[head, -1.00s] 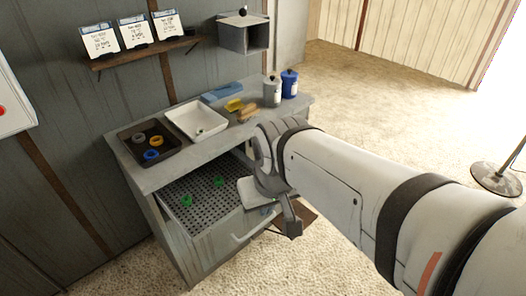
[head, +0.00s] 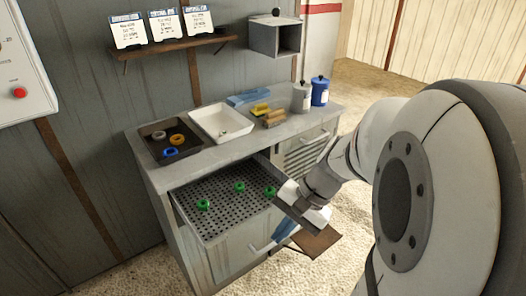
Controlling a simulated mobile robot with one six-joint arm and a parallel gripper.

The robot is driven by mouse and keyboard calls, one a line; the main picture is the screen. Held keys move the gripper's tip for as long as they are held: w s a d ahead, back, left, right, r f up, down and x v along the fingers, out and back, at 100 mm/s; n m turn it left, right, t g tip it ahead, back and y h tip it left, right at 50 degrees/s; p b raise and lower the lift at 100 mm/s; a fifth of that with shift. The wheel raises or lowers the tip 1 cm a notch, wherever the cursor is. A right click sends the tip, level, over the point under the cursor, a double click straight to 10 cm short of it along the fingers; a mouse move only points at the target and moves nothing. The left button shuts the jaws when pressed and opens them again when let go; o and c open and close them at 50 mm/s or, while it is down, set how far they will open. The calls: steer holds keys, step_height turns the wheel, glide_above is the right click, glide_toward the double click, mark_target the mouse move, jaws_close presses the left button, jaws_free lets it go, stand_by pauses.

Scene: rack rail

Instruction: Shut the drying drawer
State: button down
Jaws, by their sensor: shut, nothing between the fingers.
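The drying drawer (head: 222,252) is pulled out of the grey cabinet, and its perforated metal bottom (head: 222,203) shows. Several green rings lie spread in it, one at the left (head: 204,204), one in the middle (head: 239,187) and one at the right (head: 269,191). A pale bar handle (head: 262,247) runs along the drawer front. My gripper (head: 303,207) is shut and empty, at the drawer's front right corner, beside the right green ring. I cannot tell whether it touches the drawer. My arm hides part of the cabinet's right side.
The countertop (head: 215,156) holds a dark tray (head: 186,150) of coloured rings, a white tray (head: 208,118), brushes, a grey canister (head: 301,97) and a blue canister (head: 320,91). A louvered panel (head: 304,155) is right of the drawer. A brown board (head: 318,241) sits below my gripper.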

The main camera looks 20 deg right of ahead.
steer(key=w+d+f+m+t+y+b, duration=0.65)
steer(key=d+f+m+b, duration=0.45)
steer(key=f, duration=0.3)
steer(key=d+f+m+t+h+b, duration=0.2)
steer(key=d+f+m+t+h, duration=0.1)
steer(key=d+f+m+t, duration=0.4)
steer(key=d+f+m+t+h+b, duration=0.25)
steer(key=d+m, duration=0.25)
steer(key=d, duration=0.5)
steer(key=b+x, duration=0.1)
steer(key=x, duration=1.3)
steer(key=shift+w+d+r+t+h, duration=0.2)
steer(key=shift+w+r+t+h, duration=0.1)
steer(key=shift+w+r+h, duration=0.15)
